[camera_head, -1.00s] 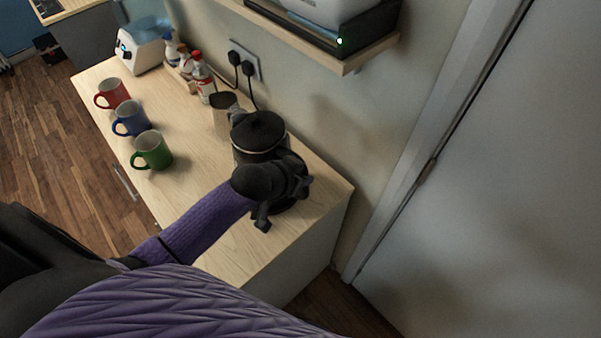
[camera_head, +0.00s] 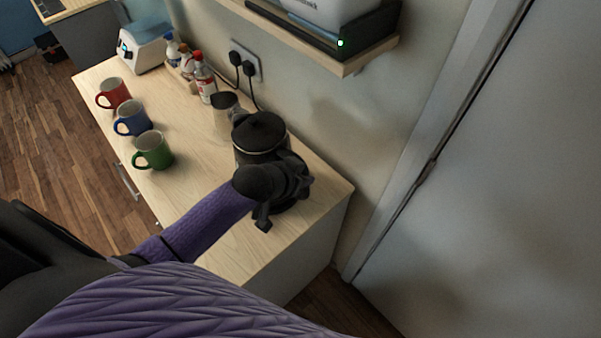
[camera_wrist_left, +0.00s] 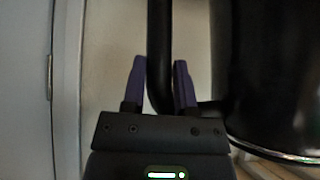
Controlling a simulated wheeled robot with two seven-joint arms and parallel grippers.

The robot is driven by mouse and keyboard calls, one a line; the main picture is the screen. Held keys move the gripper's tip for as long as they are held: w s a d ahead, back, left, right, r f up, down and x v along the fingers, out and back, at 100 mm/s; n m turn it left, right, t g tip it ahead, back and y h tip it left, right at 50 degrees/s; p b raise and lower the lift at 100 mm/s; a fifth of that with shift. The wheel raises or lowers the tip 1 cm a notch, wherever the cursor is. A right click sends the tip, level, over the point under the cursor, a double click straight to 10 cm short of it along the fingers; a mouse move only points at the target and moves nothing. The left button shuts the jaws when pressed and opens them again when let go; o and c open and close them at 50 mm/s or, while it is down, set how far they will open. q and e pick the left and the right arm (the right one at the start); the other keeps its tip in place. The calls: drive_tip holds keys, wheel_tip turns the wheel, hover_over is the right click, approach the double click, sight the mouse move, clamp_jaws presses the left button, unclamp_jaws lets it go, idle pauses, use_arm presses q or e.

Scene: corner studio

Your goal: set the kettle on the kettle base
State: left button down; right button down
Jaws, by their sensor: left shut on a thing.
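The kettle (camera_head: 258,134) is black with a lid and a light band, near the right end of the wooden counter. My left gripper (camera_head: 296,178) is at the near side of the kettle and hides its lower part. In the left wrist view the gripper (camera_wrist_left: 160,85) has its two purple fingers on either side of the black kettle handle (camera_wrist_left: 158,40), shut on it. The kettle body (camera_wrist_left: 275,75) fills the right of that view. The kettle base is not clearly visible; whether the kettle touches it I cannot tell. My right gripper is not in view.
Red (camera_head: 114,92), blue (camera_head: 131,118) and green (camera_head: 153,149) mugs stand to the left. Bottles (camera_head: 204,82) and a toaster (camera_head: 143,48) stand farther back. A shelf (camera_head: 350,62) juts from the wall above. The counter front is clear.

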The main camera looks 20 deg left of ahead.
use_arm(q)
drive_tip(key=shift+f, duration=0.15)
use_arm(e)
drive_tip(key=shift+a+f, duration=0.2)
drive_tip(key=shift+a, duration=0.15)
use_arm(q)
drive_tip(key=shift+f+b, duration=0.3)
drive_tip(key=shift+b, duration=0.05)
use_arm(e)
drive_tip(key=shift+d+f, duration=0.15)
use_arm(q)
drive_tip(key=c, duration=0.7)
unclamp_jaws()
drive_tip(key=shift+s+f, duration=0.1)
drive_tip(key=p+v, duration=1.1)
drive_tip(key=p, duration=0.1)
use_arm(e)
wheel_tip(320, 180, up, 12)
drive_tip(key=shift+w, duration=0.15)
